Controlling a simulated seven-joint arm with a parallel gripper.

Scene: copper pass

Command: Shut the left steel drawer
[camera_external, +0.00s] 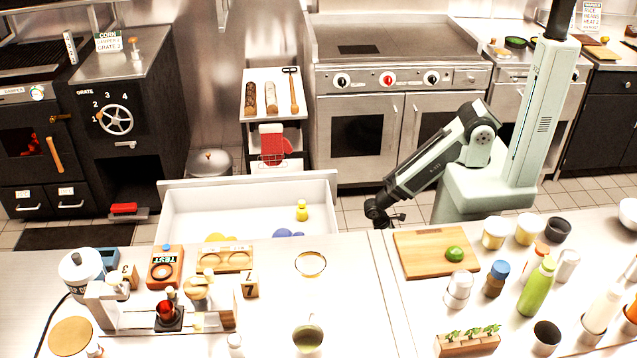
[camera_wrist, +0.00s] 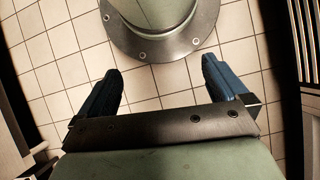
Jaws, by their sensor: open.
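The left steel drawer (camera_external: 178,211) is pulled out from the far side of the counter, on the left of the external view. Its inside is pale, with a small yellow figure (camera_external: 302,211) and yellow and blue items partly hidden by the counter edge. My gripper (camera_external: 388,219) is to the right of the drawer, apart from it, near the counter's far edge and left of the cutting board. In the wrist view my gripper (camera_wrist: 158,92) is open and empty, its two blue fingers spread over the tiled floor. The drawer cannot be made out in the wrist view.
The near counter holds a wooden board (camera_external: 420,262) with a lime, several bottles and jars, and a stand with a red vessel at left. A stove (camera_external: 395,90) and a cart (camera_external: 275,110) stand across the aisle. Floor shows between drawer and arm base.

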